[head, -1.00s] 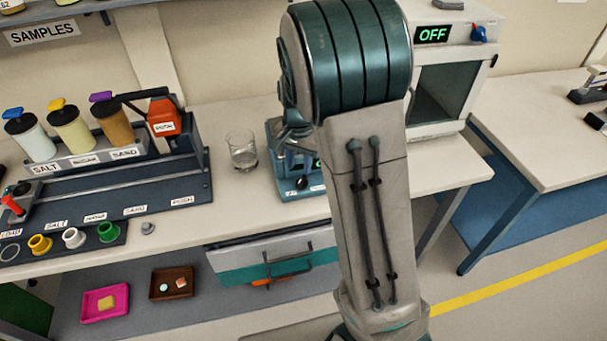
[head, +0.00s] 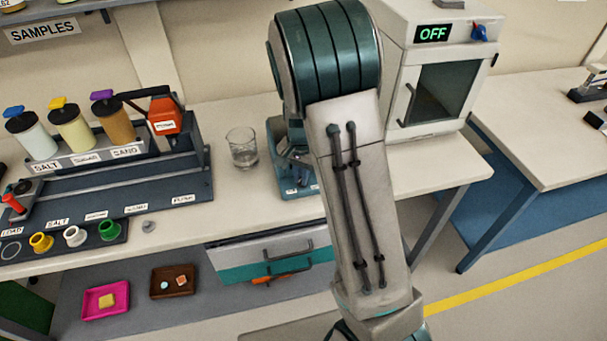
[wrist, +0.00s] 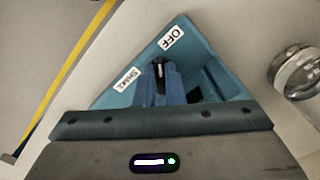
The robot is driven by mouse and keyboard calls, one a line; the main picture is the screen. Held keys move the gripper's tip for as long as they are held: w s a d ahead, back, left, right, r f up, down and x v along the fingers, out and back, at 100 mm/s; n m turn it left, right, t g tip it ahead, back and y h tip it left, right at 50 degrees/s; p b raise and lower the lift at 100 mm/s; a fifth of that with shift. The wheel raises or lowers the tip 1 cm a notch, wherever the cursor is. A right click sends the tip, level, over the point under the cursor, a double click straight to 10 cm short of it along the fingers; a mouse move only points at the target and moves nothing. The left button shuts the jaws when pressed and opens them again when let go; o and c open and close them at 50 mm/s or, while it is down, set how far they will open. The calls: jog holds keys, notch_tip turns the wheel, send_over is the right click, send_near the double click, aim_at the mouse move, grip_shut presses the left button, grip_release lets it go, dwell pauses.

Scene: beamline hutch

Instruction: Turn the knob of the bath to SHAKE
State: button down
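The bath (head: 287,127) is a teal-blue unit on the bench, mostly hidden behind my arm in the head view. In the wrist view its sloped blue panel (wrist: 112,101) carries an OFF label (wrist: 173,38) and a SHAKE label (wrist: 128,81). The bath's small black knob (wrist: 158,68) shows between the two blue fingertips of my gripper (wrist: 162,80). The fingers are close together, one on each side of the knob, and look shut on it. Which label the knob points to cannot be told. In the head view my gripper (head: 297,154) is over the bath's front, partly hidden.
A glass beaker (head: 242,148) stands just left of the bath; it also shows in the wrist view (wrist: 297,72). A white oven (head: 398,80) reading OFF stands to the right. A dispenser rack (head: 100,190) fills the bench's left. A drawer (head: 250,262) is below.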

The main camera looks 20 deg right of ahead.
jog(key=shift+d+f+n+b, duration=0.15)
jog(key=shift+n+b, duration=0.95)
jog(key=shift+n, duration=0.4)
jog(key=n+b, duration=0.2)
jog(key=n, duration=0.2)
jog(key=shift+s+d+n, duration=0.1)
jog(key=shift+s+n, duration=0.05)
jog(key=shift+n, duration=0.15)
jog(key=n+b, duration=0.1)
jog(key=n, duration=0.3)
jog(key=shift+d+b, duration=0.15)
jog(key=shift+b, duration=0.15)
jog(key=shift+d+n, duration=0.1)
jog(key=shift+n, duration=2)
jog(key=c, duration=1.5)
grip_release()
